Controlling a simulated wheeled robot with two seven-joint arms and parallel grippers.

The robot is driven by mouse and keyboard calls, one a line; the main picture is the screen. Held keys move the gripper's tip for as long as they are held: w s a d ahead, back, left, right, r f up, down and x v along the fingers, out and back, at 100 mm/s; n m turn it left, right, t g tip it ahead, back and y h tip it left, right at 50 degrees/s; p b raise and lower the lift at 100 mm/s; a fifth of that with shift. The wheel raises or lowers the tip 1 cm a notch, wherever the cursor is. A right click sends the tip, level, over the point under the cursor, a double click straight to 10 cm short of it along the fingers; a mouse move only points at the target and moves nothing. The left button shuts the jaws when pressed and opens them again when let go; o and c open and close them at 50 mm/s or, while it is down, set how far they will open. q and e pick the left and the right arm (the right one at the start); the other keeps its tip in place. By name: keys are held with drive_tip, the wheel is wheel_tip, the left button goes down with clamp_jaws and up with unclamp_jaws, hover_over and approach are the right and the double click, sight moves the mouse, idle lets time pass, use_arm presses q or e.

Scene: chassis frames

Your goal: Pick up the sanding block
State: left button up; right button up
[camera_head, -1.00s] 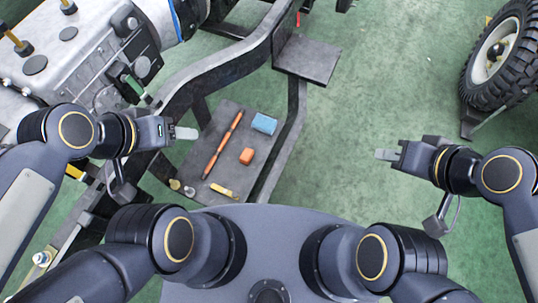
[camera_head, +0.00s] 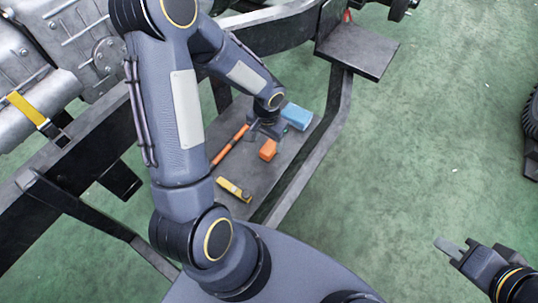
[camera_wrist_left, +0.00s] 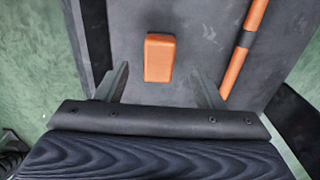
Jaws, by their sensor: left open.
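An orange block (camera_head: 268,149), which looks like the sanding block, lies on a dark grey shelf (camera_head: 230,202). In the left wrist view the orange block (camera_wrist_left: 160,57) lies ahead of my left gripper (camera_wrist_left: 161,72), roughly midway between its two open fingers. Both fingers look clear of its sides; the height above the shelf is hard to judge. In the head view my left gripper (camera_head: 262,131) is just above and left of the block, its fingers partly hidden by the wrist. My right gripper (camera_head: 446,247) is far off at lower right over the floor, its finger gap unclear.
A blue block (camera_head: 297,116) lies right of my left wrist. An orange rod (camera_head: 230,146) with dark bands lies left of the orange block. A yellow item (camera_head: 234,189) lies nearer me. A frame rail (camera_head: 312,150) borders the shelf.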

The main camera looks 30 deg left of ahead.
sight(269, 147)
use_arm(q)
drive_tip(key=f+b, duration=0.1)
drive_tip(key=f, duration=0.3)
drive_tip(key=f+b, duration=0.1)
drive_tip(key=f, duration=0.1)
drive_tip(key=shift+w+f+b, duration=0.25)
drive_tip(key=shift+w+b, duration=0.05)
drive_tip(key=shift+b, duration=0.05)
drive_tip(key=shift+r, duration=0.1)
drive_tip(key=c, duration=1.1)
drive_tip(key=shift+r, duration=0.1)
